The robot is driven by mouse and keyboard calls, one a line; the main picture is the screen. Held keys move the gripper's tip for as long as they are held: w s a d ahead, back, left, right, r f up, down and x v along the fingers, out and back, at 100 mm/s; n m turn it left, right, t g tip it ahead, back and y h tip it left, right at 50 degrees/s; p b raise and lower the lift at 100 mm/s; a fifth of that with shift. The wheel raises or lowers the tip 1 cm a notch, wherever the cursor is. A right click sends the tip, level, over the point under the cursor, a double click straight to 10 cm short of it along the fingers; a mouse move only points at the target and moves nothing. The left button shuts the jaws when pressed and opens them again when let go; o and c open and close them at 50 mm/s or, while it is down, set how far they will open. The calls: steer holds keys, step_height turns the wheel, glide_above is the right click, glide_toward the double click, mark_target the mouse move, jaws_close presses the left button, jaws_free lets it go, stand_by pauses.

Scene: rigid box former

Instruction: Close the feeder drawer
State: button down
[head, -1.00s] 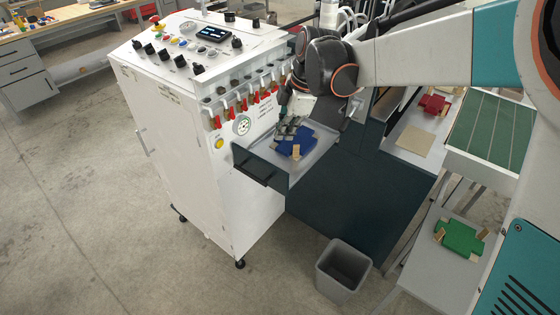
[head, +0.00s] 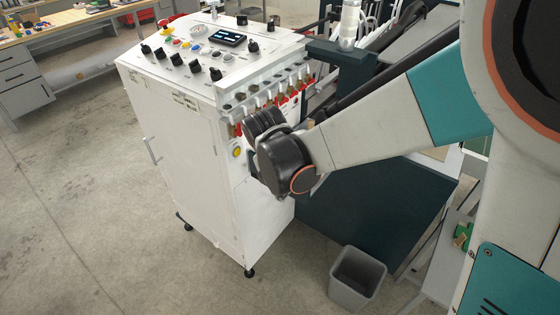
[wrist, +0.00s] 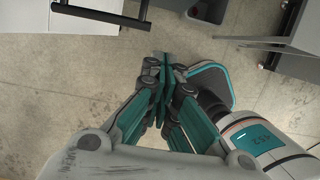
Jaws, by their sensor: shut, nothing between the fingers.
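The feeder drawer is hidden behind my arm in the head view. In the wrist view, a dark bar handle and rail (wrist: 102,17), apparently the drawer's front, show at the top edge, with a pale surface behind the bar. My gripper (wrist: 164,72) is shut and empty, below and to the right of that bar in the picture, with floor visible around its fingertips. I cannot tell the height gap between them. The white box former machine (head: 190,150) stands left of my arm in the head view. The blue piece seen earlier in the drawer is hidden.
A grey bin (head: 357,277) stands on the floor near the dark panel (head: 370,215) beside the machine. A light table with a green piece (head: 462,236) is at the right. Open concrete floor lies left and in front of the machine.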

mark_target(295, 194)
steer(key=w+d+f+b, duration=0.1)
steer(key=f, duration=0.1)
steer(key=w+d+f+b, duration=0.1)
steer(key=w+f+b, duration=0.1)
steer(key=f, duration=0.1)
steer(key=w+d+f+b, duration=0.1)
steer(key=f, duration=0.2)
steer(key=shift+w+d, duration=0.3)
steer(key=shift+w, duration=0.1)
steer(key=shift+w, duration=0.1)
steer(key=w+d, duration=0.5)
steer(key=w, duration=0.2)
steer(key=w+d, duration=0.6)
steer(key=w, duration=0.1)
steer(key=w+d, duration=0.6)
steer(key=w, duration=0.1)
steer(key=shift+w, duration=0.3)
steer(key=shift+a, duration=0.1)
